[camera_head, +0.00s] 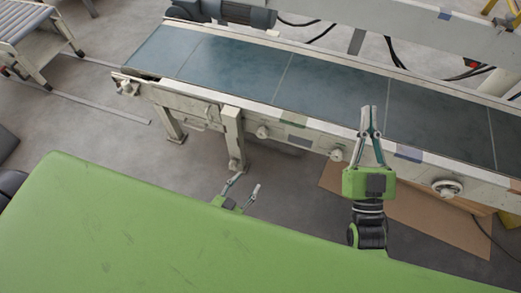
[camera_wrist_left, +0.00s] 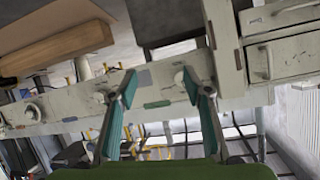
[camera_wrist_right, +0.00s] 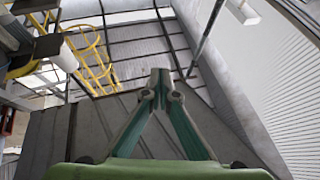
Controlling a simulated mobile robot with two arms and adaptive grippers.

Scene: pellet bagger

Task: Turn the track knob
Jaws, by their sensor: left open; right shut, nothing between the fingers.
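Along the near side rail of the conveyor sit two small round pale knobs, a left one (camera_head: 262,132) and a middle one (camera_head: 336,155), and a larger handwheel-like knob (camera_head: 446,187) at the right. I cannot tell which is the track knob. My left gripper (camera_head: 247,182) is open and empty, low in front of the rail, below the left small knob. In the left wrist view two small knobs (camera_wrist_left: 100,97) (camera_wrist_left: 182,78) show around the open fingers, apart from them as far as I can tell. My right gripper (camera_head: 370,110) is shut and empty, overlapping the rail right of the middle knob.
The dark belt (camera_head: 235,66) runs across the back. A conveyor leg (camera_head: 234,140) stands near my left gripper. A brown board (camera_head: 440,222) lies below the rail at right. A roller table (camera_head: 25,25) is far left. A yellow ladder (camera_wrist_right: 90,55) shows in the right wrist view.

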